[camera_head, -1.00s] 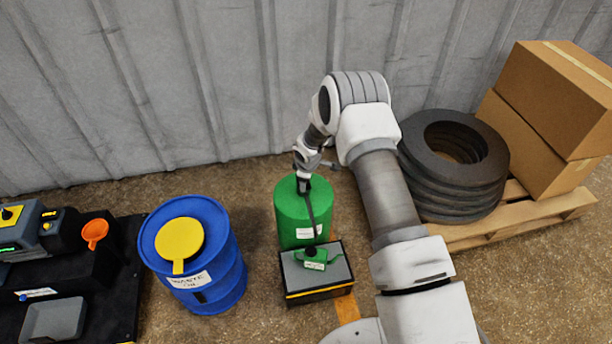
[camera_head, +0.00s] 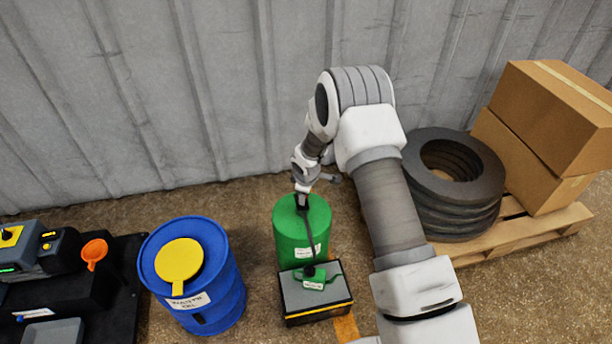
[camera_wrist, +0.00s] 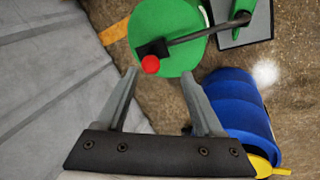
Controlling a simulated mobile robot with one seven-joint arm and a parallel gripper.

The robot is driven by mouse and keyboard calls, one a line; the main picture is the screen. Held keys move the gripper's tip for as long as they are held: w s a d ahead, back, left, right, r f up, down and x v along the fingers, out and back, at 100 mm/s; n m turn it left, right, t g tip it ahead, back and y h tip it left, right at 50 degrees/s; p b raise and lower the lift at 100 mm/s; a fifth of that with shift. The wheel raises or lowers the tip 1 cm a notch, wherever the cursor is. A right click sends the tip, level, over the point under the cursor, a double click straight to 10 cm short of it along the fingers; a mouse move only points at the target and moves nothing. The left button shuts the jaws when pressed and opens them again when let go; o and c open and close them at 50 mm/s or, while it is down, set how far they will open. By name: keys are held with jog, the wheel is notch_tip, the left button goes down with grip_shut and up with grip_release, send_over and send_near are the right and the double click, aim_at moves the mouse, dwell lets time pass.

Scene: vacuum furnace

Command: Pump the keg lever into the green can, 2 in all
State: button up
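The green keg (camera_head: 288,237) stands upright on the floor at the centre of the head view; its round top shows in the wrist view (camera_wrist: 181,22). A red knob (camera_wrist: 151,65) on a black block sits over the keg top, and a dark bar (camera_wrist: 195,34) runs from there to the can. The small green can (camera_head: 314,282) rests on a grey-topped box in front of the keg. My gripper (camera_wrist: 160,76) is open and empty. In the wrist view the red knob appears between and beyond its fingertips; contact cannot be told. In the head view my wrist hides part of the keg top.
A blue drum (camera_head: 222,290) with a yellow lid stands left of the keg. The grey-topped box (camera_head: 297,297) is in front. Stacked tyres (camera_head: 485,215) and cardboard boxes (camera_head: 555,115) sit on a pallet (camera_head: 525,232) at right. A corrugated wall (camera_head: 120,100) closes the back.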

jog(key=p+v, duration=0.2)
jog(key=v, duration=0.9)
jog(key=shift+w, duration=0.1)
jog(key=s+d+r+m, duration=0.2)
jog(key=s+d+r, duration=0.1)
jog(key=r, duration=0.5)
jog(key=s+d+r+m+h, duration=0.1)
jog(key=s+d+r+m, duration=0.2)
jog(key=r, duration=0.5)
jog(key=s+d+r+m, duration=0.2)
jog(key=s+d+r, duration=0.1)
jog(key=r, duration=0.4)
jog(key=s+d+r+m+t+p, duration=0.15)
jog(key=s+r+m, duration=0.3)
jog(key=s, duration=0.75)
jog(key=s+d+r+m, duration=0.25)
jog(key=s+r, duration=0.35)
jog(key=s, duration=0.6)
notch_tip(320, 180, up, 17)
jog(key=p, duration=1.7)
jog(key=shift+a+r+m+y, duration=0.15)
jog(key=shift+a+m+y, duration=0.15)
jog(key=shift+y, duration=0.1)
